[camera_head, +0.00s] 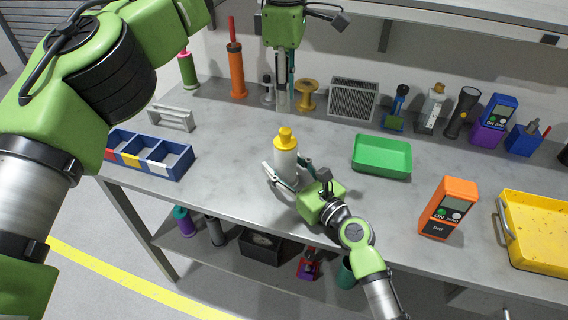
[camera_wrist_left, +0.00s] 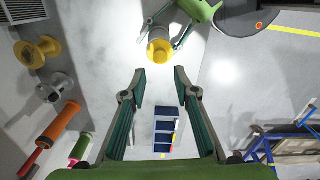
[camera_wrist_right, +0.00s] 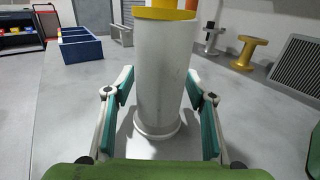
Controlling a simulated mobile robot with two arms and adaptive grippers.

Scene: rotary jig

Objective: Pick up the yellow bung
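The yellow bung (camera_head: 286,138) sits on top of a white upright cylinder (camera_head: 286,165) on the grey bench. My right gripper (camera_head: 287,172) is low at the cylinder, one finger on each side. In the right wrist view the fingers (camera_wrist_right: 160,85) stand apart, with narrow gaps beside the cylinder (camera_wrist_right: 160,70); the bung (camera_wrist_right: 165,13) is cut off by the top edge. My left gripper (camera_head: 286,105) points down behind the bung, apart from it. In the left wrist view its fingers (camera_wrist_left: 155,75) are open and empty, with the bung (camera_wrist_left: 159,50) beyond them.
A blue divided tray (camera_head: 150,155) and a grey rack (camera_head: 171,117) stand left. A yellow spool (camera_head: 306,95), an orange cylinder (camera_head: 237,72) and a speaker-like grey box (camera_head: 353,98) stand behind. A green tray (camera_head: 381,157) and an orange meter (camera_head: 448,208) are right. Bench around the cylinder is clear.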

